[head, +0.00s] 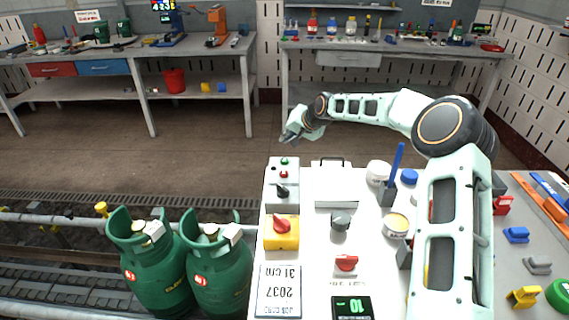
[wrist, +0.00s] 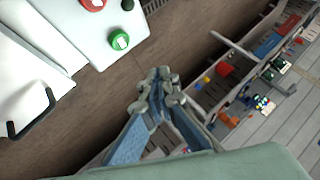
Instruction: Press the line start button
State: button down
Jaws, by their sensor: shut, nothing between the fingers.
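A small control box (head: 275,172) at the far left corner of the white worktop carries a green button (head: 285,161) and a red button (head: 284,175). The green button, probably line start, also shows in the wrist view (wrist: 118,40), with the red one (wrist: 93,4) at the top edge. My gripper (head: 291,136) is shut and empty, beyond the worktop's far edge in the head view. In the wrist view my fingertips (wrist: 160,76) are right of and below the green button, apart from it. Their height over it is hard to tell.
A black-knobbed switch (head: 282,191) and a yellow box with a red rotary switch (head: 282,230) stand nearer on the same worktop. A white case (head: 336,188) lies to the right. Green gas cylinders (head: 217,270) stand on the left. Open floor lies beyond the worktop.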

aim_at(283, 158)
jog(key=shift+f+b, duration=1.4)
jog(key=shift+f, duration=1.4)
jog(key=shift+f, duration=0.15)
jog(key=shift+f+b, duration=0.3)
jog(key=shift+b, duration=0.05)
jog(key=shift+f+b, duration=0.4)
jog(key=shift+f, duration=0.1)
jog(key=shift+r+p, duration=0.45)
jog(key=shift+r, duration=0.5)
jog(key=shift+r+p, duration=1.3)
jog(key=shift+r, duration=1.2)
